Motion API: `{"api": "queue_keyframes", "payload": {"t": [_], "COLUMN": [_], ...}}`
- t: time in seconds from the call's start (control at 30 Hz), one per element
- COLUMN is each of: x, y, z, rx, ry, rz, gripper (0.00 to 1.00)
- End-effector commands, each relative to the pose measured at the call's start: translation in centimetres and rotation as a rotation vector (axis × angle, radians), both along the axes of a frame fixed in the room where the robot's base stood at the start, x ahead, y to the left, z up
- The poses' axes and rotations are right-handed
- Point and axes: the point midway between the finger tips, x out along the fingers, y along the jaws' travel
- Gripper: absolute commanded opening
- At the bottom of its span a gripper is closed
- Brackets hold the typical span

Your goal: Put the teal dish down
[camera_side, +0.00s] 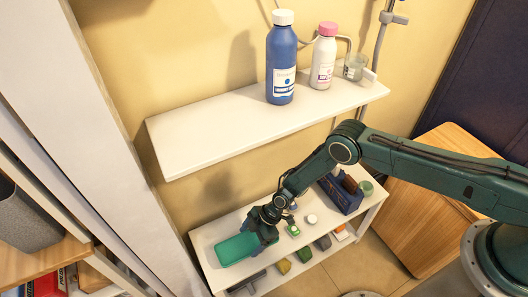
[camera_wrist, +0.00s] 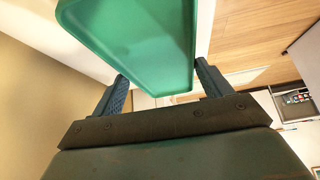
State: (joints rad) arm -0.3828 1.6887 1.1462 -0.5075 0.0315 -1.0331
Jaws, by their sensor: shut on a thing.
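The teal dish (camera_side: 236,249) is a shallow rectangular tray at the left end of the lower white shelf (camera_side: 204,240). My gripper (camera_side: 264,231) is at its right end and shut on it. In the wrist view the teal dish (camera_wrist: 135,35) fills the top middle, its near end between the two fingers of my gripper (camera_wrist: 160,90). The side view does not clearly show whether the dish touches the shelf or hangs just above it. My gripper hides part of the dish's right end.
The upper white shelf (camera_side: 225,125) overhangs behind, with a blue bottle (camera_side: 281,65), a pink-capped bottle (camera_side: 323,60) and a glass (camera_side: 354,66). Right of my gripper are small items, a white round thing (camera_side: 311,219), a blue caddy (camera_side: 341,194) and a green cup (camera_side: 366,187).

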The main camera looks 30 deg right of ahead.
Motion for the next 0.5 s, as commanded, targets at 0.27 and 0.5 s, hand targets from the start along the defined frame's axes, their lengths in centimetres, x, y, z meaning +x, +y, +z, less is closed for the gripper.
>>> {"api": "queue_keyframes", "payload": {"t": [0.27, 0.5], "x": [0.0, -0.1], "y": [0.0, 0.0], "z": [-0.5, -1.9], "rx": [0.0, 0.0], "ry": [0.0, 0.0], "rz": [0.0, 0.0], "gripper": [0.54, 0.54]}}
